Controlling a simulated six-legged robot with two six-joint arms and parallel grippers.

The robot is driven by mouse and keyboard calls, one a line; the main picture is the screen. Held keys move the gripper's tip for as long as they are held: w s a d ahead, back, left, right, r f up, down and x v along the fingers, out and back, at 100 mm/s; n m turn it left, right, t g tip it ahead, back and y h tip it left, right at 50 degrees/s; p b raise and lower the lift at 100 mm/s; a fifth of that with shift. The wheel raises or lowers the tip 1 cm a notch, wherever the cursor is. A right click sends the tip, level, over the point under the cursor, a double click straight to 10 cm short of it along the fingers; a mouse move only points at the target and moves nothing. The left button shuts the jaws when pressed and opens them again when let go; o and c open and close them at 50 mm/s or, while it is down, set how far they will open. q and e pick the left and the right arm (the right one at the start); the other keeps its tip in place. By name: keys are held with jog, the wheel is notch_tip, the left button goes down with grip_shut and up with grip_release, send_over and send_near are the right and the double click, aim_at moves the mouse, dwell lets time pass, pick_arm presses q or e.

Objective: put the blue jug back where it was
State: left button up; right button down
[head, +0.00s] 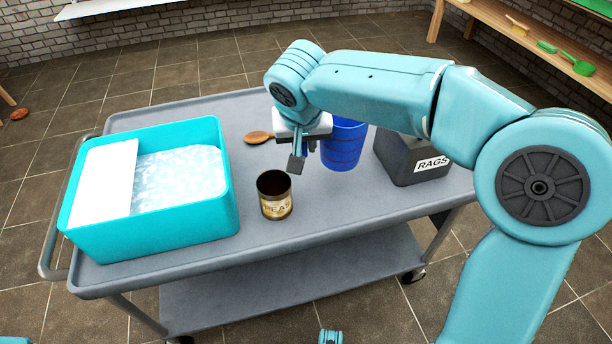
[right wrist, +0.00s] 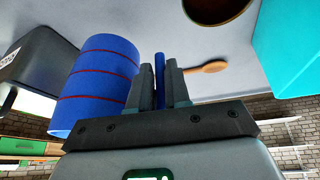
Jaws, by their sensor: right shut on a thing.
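The blue jug (head: 343,146) has thin dark rings in the head view and stands upright on, or just over, the grey cart top (head: 330,208); I cannot tell if its base touches. In the right wrist view the jug (right wrist: 100,75) shows red bands, left of the fingers. My right gripper (head: 300,158) reaches down on the jug's left side. In the right wrist view its fingers (right wrist: 160,85) are shut on the jug's upright blue handle (right wrist: 159,68). The arm hides part of the jug's top in the head view.
A brown-topped can (head: 275,196) stands in front of the gripper. A wooden spoon (head: 258,137) lies behind-left. A teal tub (head: 165,228) with suds fills the cart's left. A grey rags box (head: 408,163) stands close right of the jug. The cart's front right is clear.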

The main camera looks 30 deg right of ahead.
jog(key=shift+f+b, duration=1.15)
jog(key=shift+f, duration=2.15)
jog(key=shift+f, duration=0.1)
jog(key=c, duration=1.1)
grip_release()
